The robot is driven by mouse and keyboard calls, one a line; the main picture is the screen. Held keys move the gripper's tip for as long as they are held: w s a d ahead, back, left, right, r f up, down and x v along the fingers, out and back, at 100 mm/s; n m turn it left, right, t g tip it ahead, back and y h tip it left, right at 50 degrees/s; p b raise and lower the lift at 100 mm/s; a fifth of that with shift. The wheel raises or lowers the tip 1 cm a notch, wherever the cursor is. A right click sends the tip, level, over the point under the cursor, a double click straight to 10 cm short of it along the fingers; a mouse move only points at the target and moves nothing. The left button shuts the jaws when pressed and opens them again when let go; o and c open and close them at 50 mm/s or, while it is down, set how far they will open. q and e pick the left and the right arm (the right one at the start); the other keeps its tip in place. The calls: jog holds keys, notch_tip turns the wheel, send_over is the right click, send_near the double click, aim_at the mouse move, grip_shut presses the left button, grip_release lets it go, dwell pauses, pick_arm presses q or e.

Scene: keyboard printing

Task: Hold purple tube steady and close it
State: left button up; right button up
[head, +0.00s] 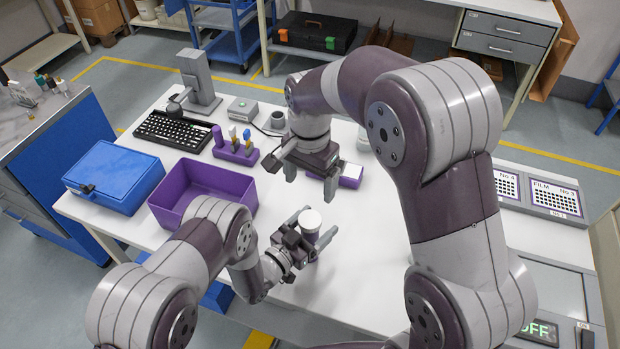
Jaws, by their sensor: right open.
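The purple tube stands upright between the fingers of my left gripper (318,222), which appears closed around it low over the white table. Its round white top (311,219) faces up, and a little purple (309,236) shows below it. I cannot tell whether the top is fully closed. My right gripper (310,188) is open and empty. It points down above and behind the tube, apart from it.
A purple bin (157,212), a blue case (112,172), a black keyboard (172,131) and a purple rack (236,154) with small bottles stand to the left. A purple-and-white block (351,176) lies behind my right gripper. The table (370,250) is clear right of the tube.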

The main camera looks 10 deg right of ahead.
pick_arm(q)
jog(key=shift+a, duration=0.1)
jog(key=shift+s+a, duration=0.25)
jog(key=shift+a, duration=0.05)
jog(key=b+v, duration=0.2)
jog(key=v, duration=1)
jog(key=shift+d, duration=0.1)
